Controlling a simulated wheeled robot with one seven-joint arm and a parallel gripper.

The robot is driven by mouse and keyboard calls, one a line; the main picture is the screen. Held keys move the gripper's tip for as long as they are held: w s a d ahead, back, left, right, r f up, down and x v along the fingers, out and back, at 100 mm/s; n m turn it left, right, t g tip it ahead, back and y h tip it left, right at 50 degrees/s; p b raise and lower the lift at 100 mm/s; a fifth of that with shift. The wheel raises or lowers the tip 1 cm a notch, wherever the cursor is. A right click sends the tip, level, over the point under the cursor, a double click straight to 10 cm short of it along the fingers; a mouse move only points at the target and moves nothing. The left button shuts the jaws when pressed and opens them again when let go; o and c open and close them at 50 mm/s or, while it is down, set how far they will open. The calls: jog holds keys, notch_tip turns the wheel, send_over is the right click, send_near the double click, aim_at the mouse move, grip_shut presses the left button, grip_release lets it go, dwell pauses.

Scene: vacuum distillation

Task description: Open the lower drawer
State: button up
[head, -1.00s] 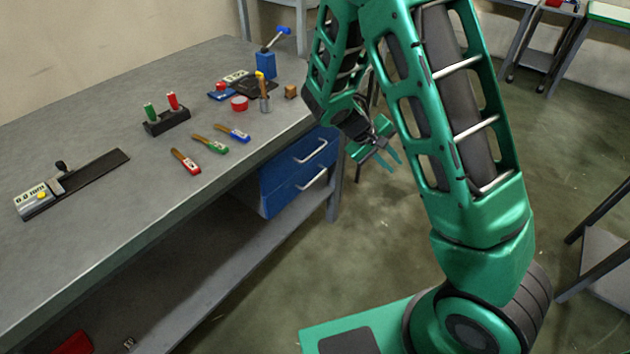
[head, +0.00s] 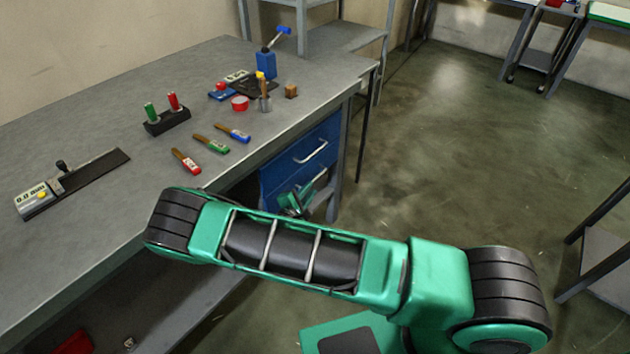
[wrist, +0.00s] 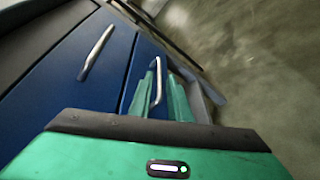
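The lower drawer (head: 326,183) is the blue front under the right end of the workbench, and it looks shut. Its metal handle (wrist: 158,82) shows in the wrist view between my two green fingers. My gripper (wrist: 161,75) is open, with one finger on each side of that handle; contact cannot be told. In the head view my gripper (head: 296,203) is in front of the lower drawer, partly hidden behind my arm. The upper drawer (head: 290,160) sits above it and looks shut, with its own handle (wrist: 97,53) to the left in the wrist view.
The grey workbench (head: 80,130) carries several small tools, a black stand (head: 168,122) and a blue holder (head: 266,62). A bench leg (head: 338,180) stands just right of the drawers. The floor (head: 470,150) to the right is open.

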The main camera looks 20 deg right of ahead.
aim_at(314, 179)
jog(key=shift+n+t+y, duration=0.3)
jog(key=shift+n+t, duration=0.2)
jog(key=shift+n, duration=0.2)
jog(key=x, duration=0.3)
jog(key=a+f+x, duration=0.1)
jog(key=x, duration=0.6)
jog(key=shift+w+a+f, duration=0.15)
jog(key=shift+w+f, duration=0.2)
jog(key=shift+f, duration=0.05)
